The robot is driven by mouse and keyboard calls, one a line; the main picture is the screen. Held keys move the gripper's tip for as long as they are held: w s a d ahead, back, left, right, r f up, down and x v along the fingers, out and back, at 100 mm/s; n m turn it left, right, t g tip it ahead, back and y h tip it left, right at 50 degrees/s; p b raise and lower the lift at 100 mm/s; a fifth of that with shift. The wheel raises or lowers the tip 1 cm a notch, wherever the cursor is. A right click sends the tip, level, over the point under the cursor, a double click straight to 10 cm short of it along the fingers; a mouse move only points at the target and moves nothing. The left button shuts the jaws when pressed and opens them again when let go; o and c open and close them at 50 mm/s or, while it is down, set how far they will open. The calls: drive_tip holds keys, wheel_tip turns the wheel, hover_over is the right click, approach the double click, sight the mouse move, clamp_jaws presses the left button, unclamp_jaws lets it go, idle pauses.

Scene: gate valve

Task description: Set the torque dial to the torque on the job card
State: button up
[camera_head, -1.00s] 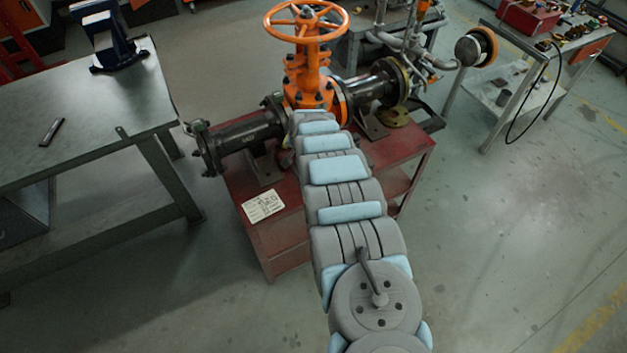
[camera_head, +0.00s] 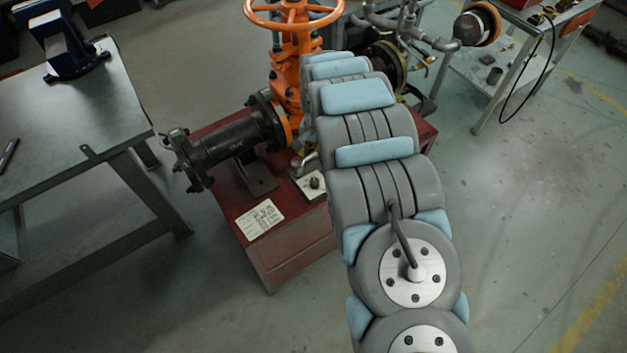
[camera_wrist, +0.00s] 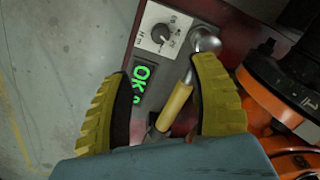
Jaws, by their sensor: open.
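The torque dial is a black knob (camera_wrist: 160,34) on a pale plate with markings, at the top of the wrist view. In the head view the dial plate (camera_head: 311,185) shows beside my arm on the red stand. A display (camera_wrist: 141,85) below it reads a green "OK", partly cut off by a finger. The job card (camera_head: 260,219) lies on the stand's near left corner; its print is too small to read. My gripper (camera_wrist: 163,70) is open, its yellow fingers apart below the dial and not touching it. In the head view my arm hides the gripper.
A yellow-handled tool (camera_wrist: 175,106) with a round metal head lies between my fingers in the wrist view. The orange valve (camera_head: 292,65) and black pipe (camera_head: 232,137) rise close to the dial.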

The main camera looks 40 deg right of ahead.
sight(315, 181)
drive_tip(key=shift+w+a+f+b, duration=0.1)
drive_tip(key=shift+f+b, duration=0.7)
drive_tip(key=shift+f, duration=2.9)
drive_tip(key=shift+w+f+b, duration=0.1)
drive_tip(key=shift+f+b, duration=0.65)
drive_tip(key=shift+f, duration=2.95)
drive_tip(key=shift+c, duration=0.3)
clamp_jaws()
